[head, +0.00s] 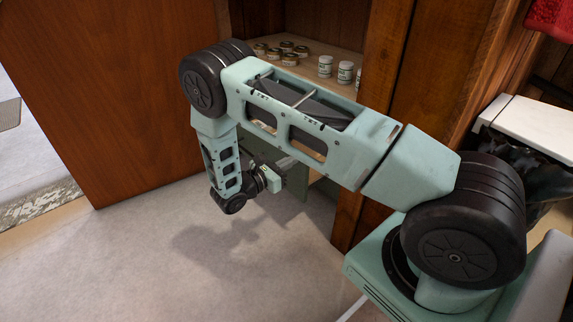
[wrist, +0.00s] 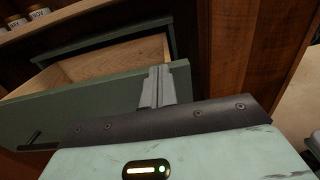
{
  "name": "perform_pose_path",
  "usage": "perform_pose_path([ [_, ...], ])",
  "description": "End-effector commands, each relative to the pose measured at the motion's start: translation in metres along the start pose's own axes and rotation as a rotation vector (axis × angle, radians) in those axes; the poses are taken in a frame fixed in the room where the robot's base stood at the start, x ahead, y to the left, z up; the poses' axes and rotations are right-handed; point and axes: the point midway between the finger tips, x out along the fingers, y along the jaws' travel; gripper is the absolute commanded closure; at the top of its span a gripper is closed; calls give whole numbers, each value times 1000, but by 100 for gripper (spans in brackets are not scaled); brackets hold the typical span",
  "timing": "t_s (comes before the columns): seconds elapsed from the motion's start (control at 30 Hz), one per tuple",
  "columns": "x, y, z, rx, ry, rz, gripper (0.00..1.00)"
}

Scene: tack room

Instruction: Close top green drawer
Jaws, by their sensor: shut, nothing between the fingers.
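The top green drawer (wrist: 100,98) is pulled open in the wrist view, showing its bare wooden inside. Its green front has a dark handle (wrist: 38,142) at the lower left. My gripper (wrist: 157,85) is shut and empty, its fingertips at the right end of the drawer front. I cannot tell whether they touch it. In the head view my gripper (head: 287,163) is low, in front of the cabinet opening. The drawer there is mostly hidden behind my arm.
A wooden shelf (head: 312,62) above holds several white jars (head: 325,66) and round tins. A large brown door (head: 110,90) stands open at the left. A wooden post (head: 385,110) borders the opening at the right. The pale floor (head: 200,260) in front is clear.

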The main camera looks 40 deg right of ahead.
Motion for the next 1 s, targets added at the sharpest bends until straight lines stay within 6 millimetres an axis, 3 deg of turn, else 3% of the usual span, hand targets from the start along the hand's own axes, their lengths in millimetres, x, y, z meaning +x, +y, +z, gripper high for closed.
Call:
perform_pose_path([
  [0.27, 5, 0, 1, -1, -2, 0, 100],
  [0.47, 30, 0, 3, -1, -3, -1, 100],
  [1.0, 172, -1, 2, -2, -4, -2, 100],
])
